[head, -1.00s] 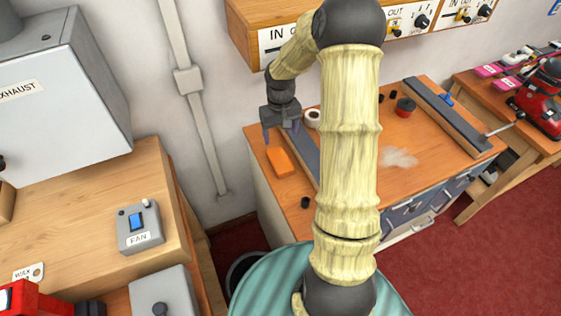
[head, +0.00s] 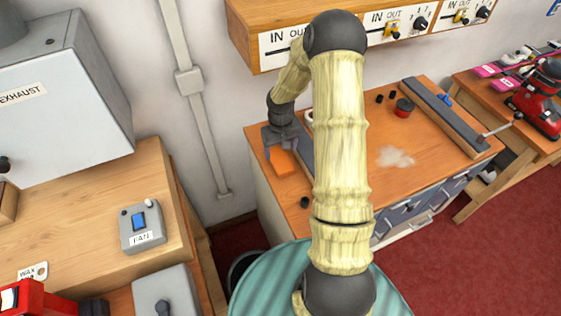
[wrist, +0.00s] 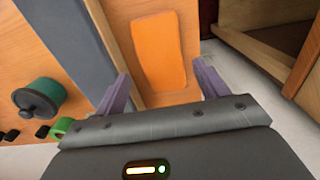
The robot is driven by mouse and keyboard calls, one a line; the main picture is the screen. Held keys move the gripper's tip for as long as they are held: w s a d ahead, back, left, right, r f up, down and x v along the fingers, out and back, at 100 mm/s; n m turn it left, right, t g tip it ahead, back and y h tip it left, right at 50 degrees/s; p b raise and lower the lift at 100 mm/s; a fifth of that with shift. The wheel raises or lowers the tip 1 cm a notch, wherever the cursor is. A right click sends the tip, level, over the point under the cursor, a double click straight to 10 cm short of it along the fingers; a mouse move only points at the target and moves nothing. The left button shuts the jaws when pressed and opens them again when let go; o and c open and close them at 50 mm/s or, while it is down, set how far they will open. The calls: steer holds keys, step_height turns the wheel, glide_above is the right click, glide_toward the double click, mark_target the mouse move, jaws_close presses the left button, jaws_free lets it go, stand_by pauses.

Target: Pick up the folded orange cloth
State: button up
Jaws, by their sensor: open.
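The folded orange cloth (head: 282,163) lies flat on the left end of the wooden bench top, beside a dark grey bar. In the wrist view the cloth (wrist: 159,52) is a rounded orange rectangle just beyond my fingertips. My gripper (head: 281,151) is above the cloth's far end, with its fingers pointing down. In the wrist view my gripper (wrist: 160,84) is open, with its purple fingers apart, one on each side of the cloth's line, and nothing between them is held. The exact height above the cloth is hard to tell.
The dark grey bar (wrist: 70,30) runs close along one side of the cloth. A green-and-dark round pot (wrist: 38,98) stands beyond it. A small black piece (head: 304,202) lies near the bench's front. A wooden panel with switches (head: 262,50) overhangs the back.

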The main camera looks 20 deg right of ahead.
mark_target(281, 160)
steer(key=f, duration=0.1)
steer(key=f+p, duration=0.1)
steer(key=f, duration=0.2)
steer(key=shift+s+f, duration=0.25)
steer(key=shift+f, duration=0.15)
steer(key=c, duration=0.7)
